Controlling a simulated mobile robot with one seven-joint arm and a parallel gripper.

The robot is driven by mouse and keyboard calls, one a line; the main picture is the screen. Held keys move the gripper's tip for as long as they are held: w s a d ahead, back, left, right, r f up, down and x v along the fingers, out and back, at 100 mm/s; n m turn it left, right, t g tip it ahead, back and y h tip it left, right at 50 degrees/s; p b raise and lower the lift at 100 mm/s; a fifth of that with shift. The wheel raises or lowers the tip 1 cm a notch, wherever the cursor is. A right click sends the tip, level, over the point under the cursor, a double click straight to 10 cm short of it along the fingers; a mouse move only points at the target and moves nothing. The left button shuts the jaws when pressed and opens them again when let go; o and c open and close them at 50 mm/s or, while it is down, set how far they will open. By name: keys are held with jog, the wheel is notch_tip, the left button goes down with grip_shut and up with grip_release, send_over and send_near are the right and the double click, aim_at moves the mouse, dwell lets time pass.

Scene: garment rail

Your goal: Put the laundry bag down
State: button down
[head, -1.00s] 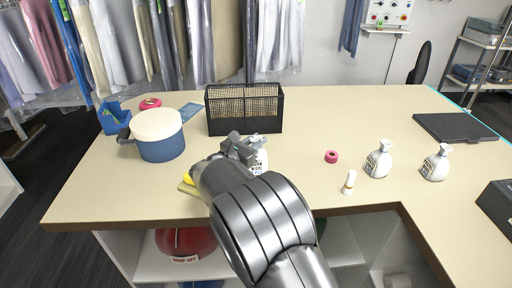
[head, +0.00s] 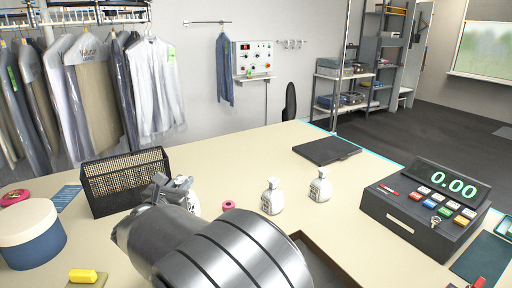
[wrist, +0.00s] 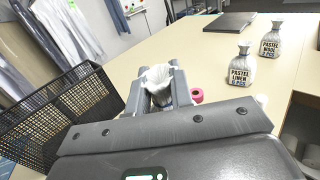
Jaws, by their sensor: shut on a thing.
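My gripper (head: 173,187) is shut on a small white laundry bag (head: 192,202), over the counter just right of the black mesh basket. In the wrist view the bag (wrist: 158,76) shows as white cloth between the two grey fingers (wrist: 157,92). Its lower part is hidden by my gripper and arm, so I cannot tell whether it touches the counter. Two similar labelled bags stand upright on the counter (head: 290,155) to the right: a nearer one (head: 272,197) marked "Pastel Linen" in the wrist view (wrist: 241,68), and another (head: 320,186) marked "Pastel Wool".
The mesh basket (head: 125,182) stands close left of my gripper. A pink roll (head: 228,205) lies between my gripper and the standing bags. A blue and cream tub (head: 30,235), yellow block (head: 83,275), black pad (head: 326,150) and cash register (head: 425,210) surround.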

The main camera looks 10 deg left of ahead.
jog(key=w+d+r, duration=0.4)
jog(key=d+r, duration=0.6)
jog(key=d, duration=0.3)
jog(key=w+d+r, duration=0.4)
jog(key=d+r, duration=0.6)
jog(key=d, duration=0.4)
jog(key=d+f, duration=0.2)
jog(key=d, duration=1.3)
jog(key=s+d+f, duration=0.1)
jog(key=d+f, duration=0.2)
jog(key=d, duration=1.2)
jog(key=shift+s+d, duration=0.15)
jog(key=shift+d, duration=0.25)
